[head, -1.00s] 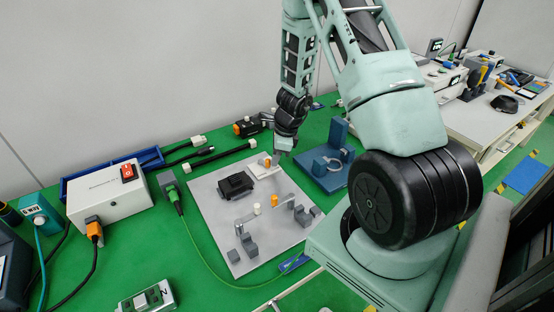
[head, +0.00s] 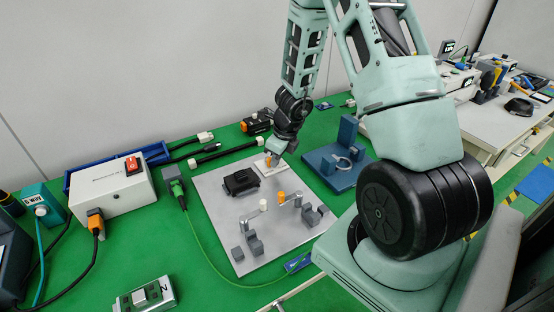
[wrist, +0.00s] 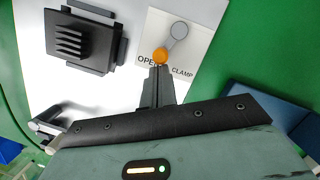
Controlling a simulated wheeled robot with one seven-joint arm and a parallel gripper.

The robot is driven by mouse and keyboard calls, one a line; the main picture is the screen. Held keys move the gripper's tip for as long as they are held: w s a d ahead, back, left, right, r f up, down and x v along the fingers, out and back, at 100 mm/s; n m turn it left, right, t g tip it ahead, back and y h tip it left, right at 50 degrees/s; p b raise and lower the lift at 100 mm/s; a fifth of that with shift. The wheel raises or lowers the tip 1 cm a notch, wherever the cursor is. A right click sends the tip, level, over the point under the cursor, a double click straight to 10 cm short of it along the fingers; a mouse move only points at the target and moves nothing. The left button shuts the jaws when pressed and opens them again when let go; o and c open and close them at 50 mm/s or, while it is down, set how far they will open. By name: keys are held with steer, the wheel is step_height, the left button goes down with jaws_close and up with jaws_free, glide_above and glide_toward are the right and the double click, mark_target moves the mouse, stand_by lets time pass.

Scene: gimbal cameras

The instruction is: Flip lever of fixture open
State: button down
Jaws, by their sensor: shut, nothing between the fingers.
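The fixture is a light grey plate (head: 215,200) on the green bench, carrying a black finned block (head: 241,181). At its far right corner is a white panel marked OPEN and CLAMP (wrist: 200,48). On that panel lies a small lever with a grey round end (wrist: 179,30) and an orange knob (wrist: 160,56) near the word OPEN. My gripper (wrist: 157,70) is shut and empty, its tips right at the orange knob; I cannot tell whether they touch. In the head view my gripper (head: 274,153) partly hides the panel and knob.
Nearer on the plate stand a white knob (head: 263,205), an orange knob (head: 281,197) and several grey blocks (head: 251,243). A blue stand (head: 335,168) is just right of the plate. A white box with a red switch (head: 110,190) and cables are at left.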

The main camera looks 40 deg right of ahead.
steer(key=shift+w+d, duration=0.1)
steer(key=shift+d, duration=0.05)
steer(key=shift+w+d+r+p, duration=0.1)
steer(key=shift+w+d+p, duration=0.2)
steer(key=shift+p, duration=0.25)
steer(key=shift+w+d, duration=0.1)
steer(key=shift+d, duration=0.1)
